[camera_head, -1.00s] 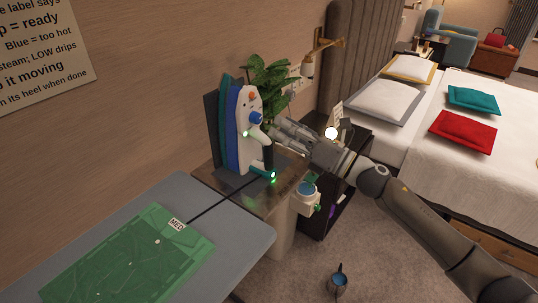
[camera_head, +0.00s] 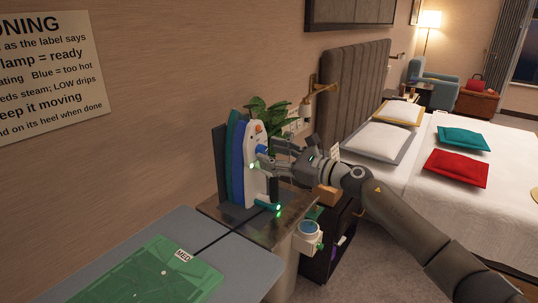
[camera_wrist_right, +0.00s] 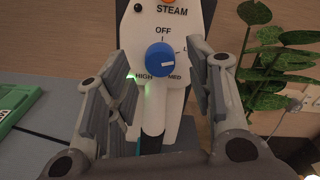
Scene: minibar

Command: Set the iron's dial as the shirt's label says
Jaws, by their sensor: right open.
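The iron (camera_head: 256,187) stands upright on a small dark-topped stand, its white panel facing my right arm. In the right wrist view its blue dial (camera_wrist_right: 160,60) sits among the words OFF, MED, HIGH and a partly hidden one starting with L. I cannot tell where the dial points. My right gripper (camera_wrist_right: 163,76) is open, its fingers on either side of the dial; contact is not clear. In the head view the gripper partly covers the panel. The green shirt (camera_head: 150,275) lies folded on the ironing board, its white label (camera_head: 183,256) reading MED. My left gripper is not in view.
The grey ironing board (camera_head: 245,262) is at the lower left. A leafy plant (camera_head: 268,117) stands close behind the iron. A white container with a blue top (camera_head: 308,229) is beside the stand. A wall sign (camera_head: 45,75) and a bed (camera_head: 420,180) flank the area.

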